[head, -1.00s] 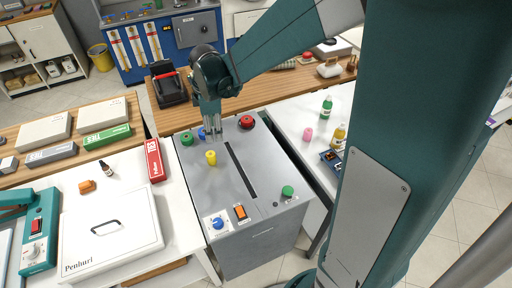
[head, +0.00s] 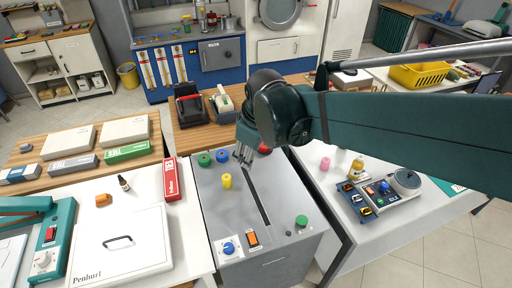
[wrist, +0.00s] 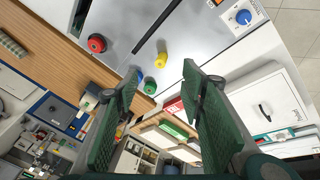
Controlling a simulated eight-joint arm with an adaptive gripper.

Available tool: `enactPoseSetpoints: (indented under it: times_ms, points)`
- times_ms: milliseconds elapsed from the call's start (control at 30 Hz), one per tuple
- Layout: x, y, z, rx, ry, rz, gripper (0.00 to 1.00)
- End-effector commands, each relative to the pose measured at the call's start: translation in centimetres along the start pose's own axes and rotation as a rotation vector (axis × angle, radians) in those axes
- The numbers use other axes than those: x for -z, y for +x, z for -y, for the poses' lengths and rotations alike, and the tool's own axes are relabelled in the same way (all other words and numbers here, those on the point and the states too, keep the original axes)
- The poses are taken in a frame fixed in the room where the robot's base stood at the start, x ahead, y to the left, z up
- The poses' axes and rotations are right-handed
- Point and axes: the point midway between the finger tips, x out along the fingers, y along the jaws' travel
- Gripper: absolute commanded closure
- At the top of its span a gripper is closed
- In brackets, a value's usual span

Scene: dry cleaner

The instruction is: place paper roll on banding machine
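A grey machine (head: 215,211) with a long dark slot stands in the middle of the head view; I take it as the banding machine. I cannot tell which thing is the paper roll. My gripper (head: 244,156) is over the slot's far end. In the wrist view my gripper (wrist: 162,75) has its fingers wide apart, nothing between them; the yellow piece (wrist: 160,60) and green piece (wrist: 149,86) lie beyond the tips.
A white case (head: 120,243) and red box (head: 172,180) are on the left table. A wooden counter behind holds a black device (head: 188,105) and a dispenser-like device (head: 222,103). The right table has a pink cylinder (head: 325,163), yellow bottle (head: 356,168) and grey device (head: 405,182).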

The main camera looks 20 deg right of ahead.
Motion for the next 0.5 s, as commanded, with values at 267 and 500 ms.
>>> enactPoseSetpoints:
  times_ms: [267, 500]
  points:
    - [-2.8, -2.6, 1.4, -0.04, 0.18, -0.052, 0.61]
    - [-5.1, -4.2, 2.6, -0.068, 0.336, -0.103, 0.61]
